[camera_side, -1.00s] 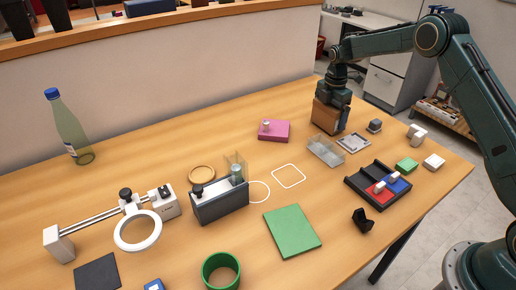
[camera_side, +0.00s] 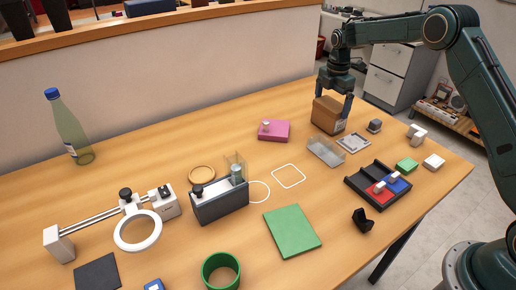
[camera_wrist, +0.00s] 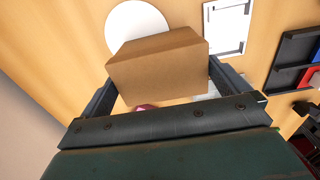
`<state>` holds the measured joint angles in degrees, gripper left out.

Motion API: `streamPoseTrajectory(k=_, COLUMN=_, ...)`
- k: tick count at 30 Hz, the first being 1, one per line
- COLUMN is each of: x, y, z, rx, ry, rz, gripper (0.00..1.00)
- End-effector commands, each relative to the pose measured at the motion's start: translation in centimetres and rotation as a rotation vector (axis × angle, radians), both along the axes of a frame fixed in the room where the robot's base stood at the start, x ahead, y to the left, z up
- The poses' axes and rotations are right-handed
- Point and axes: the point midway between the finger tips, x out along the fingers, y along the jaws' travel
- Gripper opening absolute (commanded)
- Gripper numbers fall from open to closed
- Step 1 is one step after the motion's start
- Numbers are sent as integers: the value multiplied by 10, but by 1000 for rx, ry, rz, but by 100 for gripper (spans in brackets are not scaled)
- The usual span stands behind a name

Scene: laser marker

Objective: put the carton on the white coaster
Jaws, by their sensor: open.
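The brown carton (camera_side: 327,116) stands upright near the back right of the table. It also shows in the wrist view (camera_wrist: 158,68). My gripper (camera_side: 335,98) is above it, pointing down, with its open fingers on either side of the carton's upper part. In the wrist view, the fingers of my gripper (camera_wrist: 160,74) lie left and right of the carton. A round white coaster (camera_wrist: 136,20) shows past the carton's far edge, partly covered by it. I cannot tell whether the carton rests on it. The coaster is not visible in the side view.
A clear tray (camera_side: 325,152), a grey square plate (camera_side: 353,143) and a grey block (camera_side: 375,126) are close to the carton. A pink block (camera_side: 274,131) lies to the left. A black tray (camera_side: 365,178) with red and blue blocks is nearer the front.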

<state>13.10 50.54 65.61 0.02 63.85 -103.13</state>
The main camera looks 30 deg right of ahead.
Motion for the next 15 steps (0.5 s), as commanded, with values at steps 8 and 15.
streamPoseTrajectory(k=8, x=0, y=0, z=47, rx=-1, ry=-3, rz=0, gripper=100)
streamPoseTrajectory(k=15, x=0, y=0, z=71, rx=0, ry=-2, rz=0, gripper=100)
